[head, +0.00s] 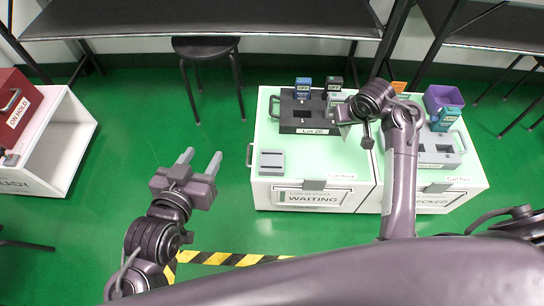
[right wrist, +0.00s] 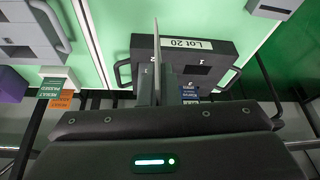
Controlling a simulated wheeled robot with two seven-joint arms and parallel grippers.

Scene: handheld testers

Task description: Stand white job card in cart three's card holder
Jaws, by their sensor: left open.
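Cart three (head: 262,125) is the left one of two white carts with pale green tops. A grey slotted block (head: 271,161), which looks like its card holder, stands empty at the front left of its top. My right gripper (head: 350,113) is above the cart, right of the dark tray. In the right wrist view its fingers (right wrist: 158,88) are closed on a thin pale plate seen edge-on, the white job card (right wrist: 156,45). My left gripper (head: 200,163) is open and empty, left of the cart over the green floor.
A dark "Lot 20" tray (head: 303,118) holds testers, including a blue one (head: 303,87); the tray also shows in the right wrist view (right wrist: 205,60). The right cart carries a grey tray (head: 437,150) and a purple bin (head: 440,97). A stool (head: 205,47) stands behind.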

